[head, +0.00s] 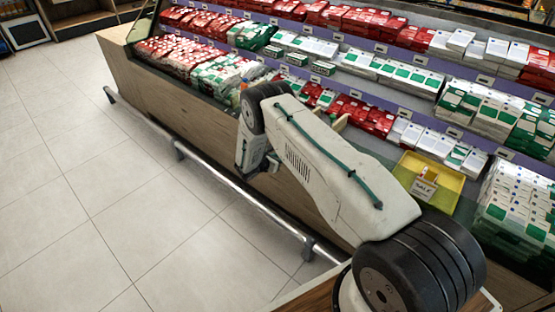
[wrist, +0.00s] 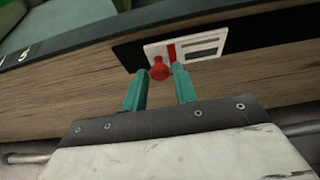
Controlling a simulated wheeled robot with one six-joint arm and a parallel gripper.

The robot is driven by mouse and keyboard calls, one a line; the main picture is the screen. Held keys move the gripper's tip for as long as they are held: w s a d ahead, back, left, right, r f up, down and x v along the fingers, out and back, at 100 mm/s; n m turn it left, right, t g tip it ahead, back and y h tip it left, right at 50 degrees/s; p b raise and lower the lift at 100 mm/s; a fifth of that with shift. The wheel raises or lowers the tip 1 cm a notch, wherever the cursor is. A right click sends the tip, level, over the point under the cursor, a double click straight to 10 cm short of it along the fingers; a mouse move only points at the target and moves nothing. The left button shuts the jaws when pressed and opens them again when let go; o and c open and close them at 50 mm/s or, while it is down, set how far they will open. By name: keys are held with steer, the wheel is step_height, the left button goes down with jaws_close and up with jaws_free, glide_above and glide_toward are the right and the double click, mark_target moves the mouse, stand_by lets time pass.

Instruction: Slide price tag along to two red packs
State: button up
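A white price tag (wrist: 188,48) with a red stripe and dark printed bars sits on a black strip (wrist: 130,52) on the case's wooden front in the wrist view. A round red knob (wrist: 159,70) stands out at the tag's left part. My gripper (wrist: 160,68) has its two teal fingertips on either side of the knob, very close to it. I cannot tell whether they grip it. In the head view my arm hides the gripper and this tag. Red packs (head: 172,58) lie in the case left of my arm, and more red packs (head: 362,115) lie behind it.
A metal rail (head: 225,180) runs low along the case's wooden front (head: 165,95). Green-and-white packs (head: 225,75) lie beside the left red packs. A yellow tray (head: 447,182) stands to the right. The tiled floor (head: 90,180) at left is clear.

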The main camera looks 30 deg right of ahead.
steer(key=shift+o, duration=0.9)
steer(key=shift+r, duration=0.1)
steer(key=v, duration=0.7)
steer(key=shift+s+a, duration=0.2)
steer(key=shift+a, duration=0.15)
